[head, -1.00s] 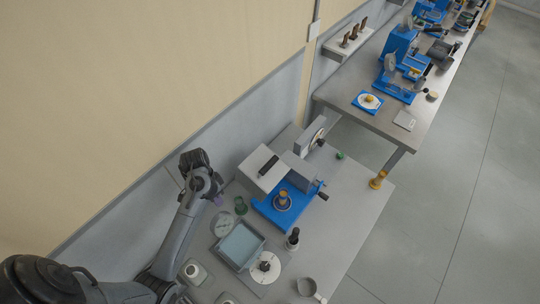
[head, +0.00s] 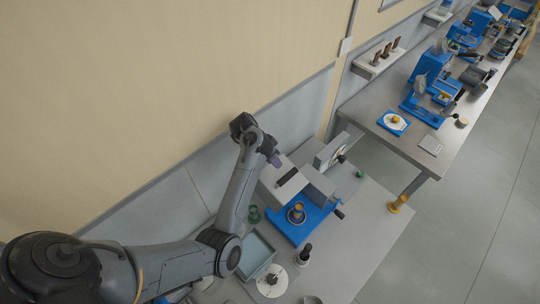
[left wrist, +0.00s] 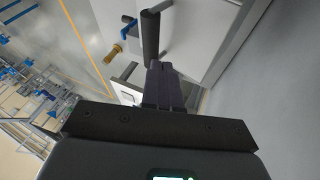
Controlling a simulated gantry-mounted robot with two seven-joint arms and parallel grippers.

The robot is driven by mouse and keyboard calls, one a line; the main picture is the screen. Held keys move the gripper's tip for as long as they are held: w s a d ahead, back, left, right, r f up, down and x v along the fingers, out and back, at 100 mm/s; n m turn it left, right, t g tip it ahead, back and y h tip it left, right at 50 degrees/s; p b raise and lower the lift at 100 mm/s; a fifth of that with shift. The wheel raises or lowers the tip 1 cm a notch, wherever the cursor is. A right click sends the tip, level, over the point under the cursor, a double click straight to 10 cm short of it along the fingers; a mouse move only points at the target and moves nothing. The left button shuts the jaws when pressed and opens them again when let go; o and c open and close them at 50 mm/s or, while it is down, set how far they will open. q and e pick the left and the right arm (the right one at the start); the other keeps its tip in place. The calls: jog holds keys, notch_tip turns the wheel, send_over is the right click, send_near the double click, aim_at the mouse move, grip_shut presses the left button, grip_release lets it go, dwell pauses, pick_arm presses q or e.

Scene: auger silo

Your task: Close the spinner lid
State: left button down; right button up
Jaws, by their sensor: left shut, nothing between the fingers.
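The pale lid (head: 272,190) with a dark bar handle (head: 287,176) lies on the wall side of this base, off the round part. My left gripper (head: 275,161) is shut and empty, near the lid's wall-side edge. In the left wrist view my shut fingers (left wrist: 163,72) point towards the dark handle (left wrist: 150,38) on the pale lid (left wrist: 190,42). Whether they touch it, I cannot tell. My right gripper is not in view.
A blue-grey tray (head: 256,252), a green part (head: 254,214), a white disc (head: 271,281) and a dark knobbed tool (head: 304,254) stand near the spinner. A brass piece (head: 398,203) stands at the table's right edge. The wall is close behind my arm.

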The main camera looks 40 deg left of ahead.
aim_at(280, 177)
pick_arm(q)
jog(key=x, duration=0.3)
jog(key=shift+d+f, duration=0.15)
jog(key=shift+f, duration=0.15)
jog(key=shift+w+f, duration=0.1)
jog(key=shift+f, duration=0.05)
jog(key=shift+w+d, duration=0.1)
jog(key=shift+w, duration=0.05)
